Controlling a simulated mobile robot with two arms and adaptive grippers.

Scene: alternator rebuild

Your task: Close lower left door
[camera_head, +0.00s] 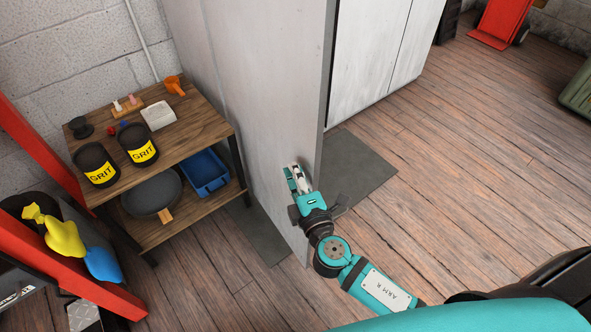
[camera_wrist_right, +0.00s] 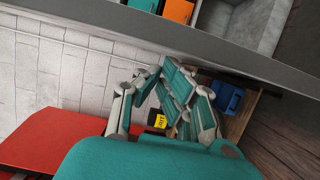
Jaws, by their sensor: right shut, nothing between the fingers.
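A tall light grey panel that looks like an open cabinet door (camera_head: 255,90) stands out toward me in the middle of the head view. Its free vertical edge faces right and toward me. My right gripper (camera_head: 292,178) is shut and empty, in front of the panel's left face near that edge; I cannot tell whether it touches. In the wrist view the right gripper (camera_wrist_right: 168,95) shows near the middle, and a grey edge (camera_wrist_right: 190,42), perhaps the door's, crosses above it. My left gripper is not in view.
A wooden shelf unit (camera_head: 197,135) with GRIT tins (camera_head: 96,165) and a blue bin (camera_head: 205,172) stands left of the panel. A red frame (camera_head: 40,150) is further left. White cabinet fronts (camera_head: 375,50) stand behind. The wooden floor (camera_head: 470,150) at right is clear.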

